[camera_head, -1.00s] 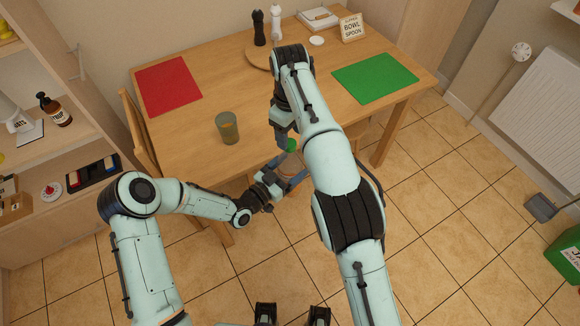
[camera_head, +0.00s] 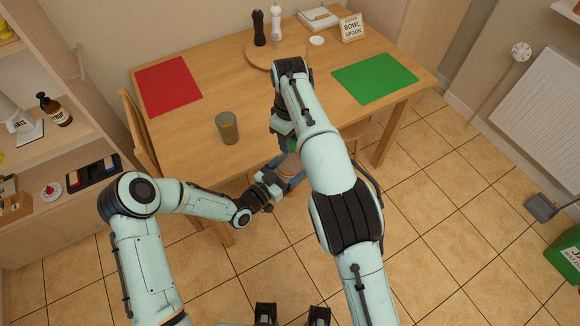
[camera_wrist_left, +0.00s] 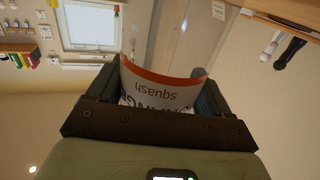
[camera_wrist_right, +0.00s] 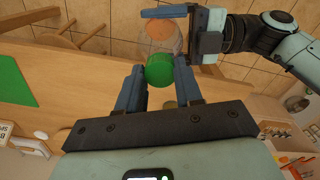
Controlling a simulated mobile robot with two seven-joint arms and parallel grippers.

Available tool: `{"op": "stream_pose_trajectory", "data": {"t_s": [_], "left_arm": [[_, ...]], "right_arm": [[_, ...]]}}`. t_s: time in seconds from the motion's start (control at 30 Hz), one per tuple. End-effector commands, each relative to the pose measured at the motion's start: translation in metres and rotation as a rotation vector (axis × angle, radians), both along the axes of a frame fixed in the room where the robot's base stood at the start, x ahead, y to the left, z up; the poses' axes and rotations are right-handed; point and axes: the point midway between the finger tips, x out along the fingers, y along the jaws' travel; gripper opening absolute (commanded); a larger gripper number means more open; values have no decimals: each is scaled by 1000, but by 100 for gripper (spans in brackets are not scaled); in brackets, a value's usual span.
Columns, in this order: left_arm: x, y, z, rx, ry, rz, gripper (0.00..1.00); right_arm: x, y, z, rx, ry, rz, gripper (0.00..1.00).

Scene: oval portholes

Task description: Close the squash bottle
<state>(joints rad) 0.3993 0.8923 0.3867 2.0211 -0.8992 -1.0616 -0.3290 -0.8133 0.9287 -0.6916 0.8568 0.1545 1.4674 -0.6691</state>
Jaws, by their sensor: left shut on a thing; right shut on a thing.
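The squash bottle (camera_head: 288,166) is clear with orange contents and stands off the table's front edge in my left gripper (camera_head: 284,182). Its white label with an orange band and "squash" fills the left wrist view (camera_wrist_left: 160,88), between the fingers. My right gripper (camera_head: 287,142) is above the bottle, shut on the green cap (camera_wrist_right: 160,68). In the right wrist view the clear bottle (camera_wrist_right: 163,34) shows right beyond the cap. The cap is over the bottle's top; whether it touches or is seated on the neck I cannot tell. My right arm partly hides both in the head view.
A greenish tumbler (camera_head: 227,127) stands on the wooden table (camera_head: 200,150) left of the grippers. A red mat (camera_head: 168,86) and a green mat (camera_head: 375,77) lie farther back. A round board (camera_head: 262,62) with two mills is at the back. A chair (camera_head: 140,135) is at the left edge.

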Motion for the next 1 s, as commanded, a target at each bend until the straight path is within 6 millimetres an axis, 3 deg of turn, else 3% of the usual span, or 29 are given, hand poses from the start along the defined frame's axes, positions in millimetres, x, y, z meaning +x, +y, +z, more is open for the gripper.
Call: {"op": "stream_pose_trajectory", "data": {"t_s": [0.17,0.8,1.0], "left_arm": [[0,0,1,-1,-2,0,0],[0,0,1,-1,-2,0,0],[0,0,1,-1,-2,1,0]], "right_arm": [[0,0,0,0,-1,-115,0],[0,1,-1,-10,-13,-1541,0],[0,1,-1,-12,-16,-1855,0]]}}
